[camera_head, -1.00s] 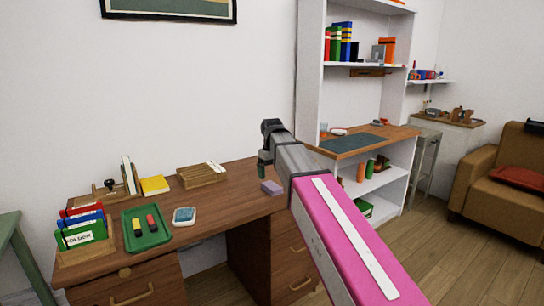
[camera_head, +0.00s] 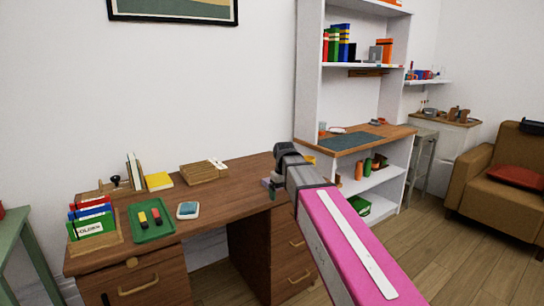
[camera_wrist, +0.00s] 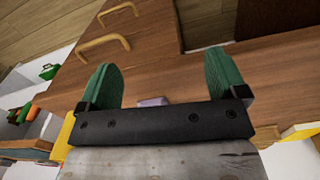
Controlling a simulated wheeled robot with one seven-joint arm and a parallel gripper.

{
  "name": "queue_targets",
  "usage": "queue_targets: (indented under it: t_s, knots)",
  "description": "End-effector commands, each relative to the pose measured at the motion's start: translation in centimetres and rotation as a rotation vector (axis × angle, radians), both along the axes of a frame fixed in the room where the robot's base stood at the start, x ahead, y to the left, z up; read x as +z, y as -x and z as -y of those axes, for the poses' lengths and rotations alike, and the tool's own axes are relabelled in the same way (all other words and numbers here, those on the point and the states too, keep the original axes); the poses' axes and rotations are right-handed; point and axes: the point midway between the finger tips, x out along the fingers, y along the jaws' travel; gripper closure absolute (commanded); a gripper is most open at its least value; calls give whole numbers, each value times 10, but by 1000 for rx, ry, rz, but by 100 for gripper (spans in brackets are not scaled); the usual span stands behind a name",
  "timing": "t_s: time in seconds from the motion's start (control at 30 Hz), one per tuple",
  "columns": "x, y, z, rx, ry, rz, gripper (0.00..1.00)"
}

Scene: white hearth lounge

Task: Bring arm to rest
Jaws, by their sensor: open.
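My arm, pink with a white stripe, reaches up from the lower right in the head view. My gripper (camera_wrist: 160,85) shows in the wrist view with two green fingers spread wide apart and nothing between them. In the head view the gripper (camera_head: 270,186) is mostly hidden behind the wrist, near the right end of the brown desk (camera_head: 228,205). A small lilac block (camera_wrist: 153,101) lies on the desk, partly hidden by the gripper's black base in the wrist view.
On the desk stand a green tray (camera_head: 168,232) with two markers, a folder rack (camera_head: 108,248), a small blue-and-white item (camera_head: 187,210) and a wooden organizer (camera_head: 203,175). A white shelf unit (camera_head: 310,90) stands right of the desk. An armchair (camera_head: 478,190) is far right.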

Motion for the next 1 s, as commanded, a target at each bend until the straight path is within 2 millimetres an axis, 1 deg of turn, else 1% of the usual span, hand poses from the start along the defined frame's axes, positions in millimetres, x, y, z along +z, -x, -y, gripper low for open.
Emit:
queue_targets:
  t_s: [0.03, 0.07, 0.17, 0.2, 0.27, 0.3, 0.4, 0.47, 0.5, 0.6, 0.7, 0.8, 0.9, 1.0]
  knots:
    - [-14, 8, 9, -19, 1, -4, 9]
    - [-22, 12, 13, -33, 0, -3, 9]
    - [-53, 26, 32, -83, 1, -4, 9]
    - [-66, 33, 40, -107, 1, -4, 9]
    - [-86, 44, 53, -143, 1, -4, 9]
    - [-100, 52, 60, -167, 1, -5, 9]
    - [-130, 72, 79, -227, 0, -3, 9]
    - [-147, 85, 91, -263, -1, -2, 9]
    - [-158, 94, 98, -286, 0, -3, 9]
    - [-184, 117, 114, -344, 0, -2, 9]
    - [-204, 138, 127, -395, 0, -1, 9]
    - [-219, 153, 137, -434, -1, 1, 9]
    - [-228, 162, 142, -457, -1, 2, 9]
    - [-228, 162, 142, -457, -1, 2, 9]
